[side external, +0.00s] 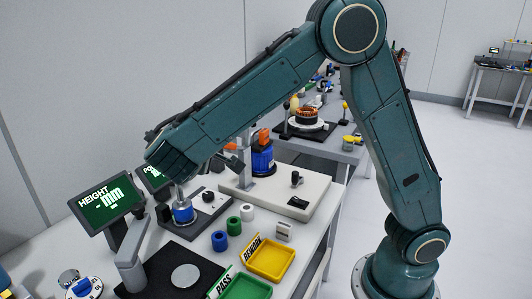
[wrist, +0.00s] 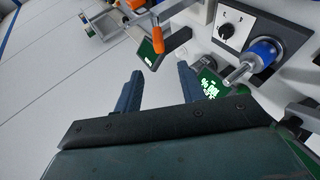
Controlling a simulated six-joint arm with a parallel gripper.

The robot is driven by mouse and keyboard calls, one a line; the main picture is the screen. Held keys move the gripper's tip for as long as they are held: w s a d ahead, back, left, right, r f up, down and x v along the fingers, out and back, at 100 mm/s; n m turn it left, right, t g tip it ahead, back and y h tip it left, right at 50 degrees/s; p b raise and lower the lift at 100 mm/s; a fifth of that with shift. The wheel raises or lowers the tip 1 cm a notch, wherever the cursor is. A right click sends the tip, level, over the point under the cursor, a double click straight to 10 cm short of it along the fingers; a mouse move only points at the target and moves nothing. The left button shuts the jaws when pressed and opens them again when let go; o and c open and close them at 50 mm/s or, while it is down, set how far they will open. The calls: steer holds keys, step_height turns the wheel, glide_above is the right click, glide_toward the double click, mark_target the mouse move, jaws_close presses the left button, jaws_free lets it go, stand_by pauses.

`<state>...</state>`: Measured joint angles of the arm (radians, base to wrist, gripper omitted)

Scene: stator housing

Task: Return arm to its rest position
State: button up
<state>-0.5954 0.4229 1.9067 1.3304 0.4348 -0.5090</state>
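My gripper (wrist: 159,73) is open in the wrist view, with its two dark blue fingers spread and nothing held between them. In the side view the end of my arm hangs over the left part of the bench, and its fingers are hard to make out. Below it, a blue stator housing (side external: 183,214) with a metal shaft on top stands on a dark fixture plate (side external: 208,224). The blue housing (wrist: 263,50) and its shaft also show at the upper right of the wrist view, apart from the fingers.
The height display (side external: 106,203) stands close left of my arm's end, with another screen behind it. A pale station base (side external: 312,192) carries another blue housing and an orange-handled clamp. Yellow (side external: 271,259) and green (side external: 246,288) trays sit at the front. Open air surrounds my upper arm.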

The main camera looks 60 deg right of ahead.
steer(key=s+d+r+m+y, duration=0.2)
steer(key=s+d+y, duration=0.4)
steer(key=s, duration=0.4)
steer(key=s+a+y, duration=0.2)
steer(key=s, duration=0.5)
steer(key=s+a+y, duration=0.3)
steer(key=s, duration=0.5)
steer(key=shift+s+f+m, duration=0.25)
steer(key=shift+s+m, duration=0.05)
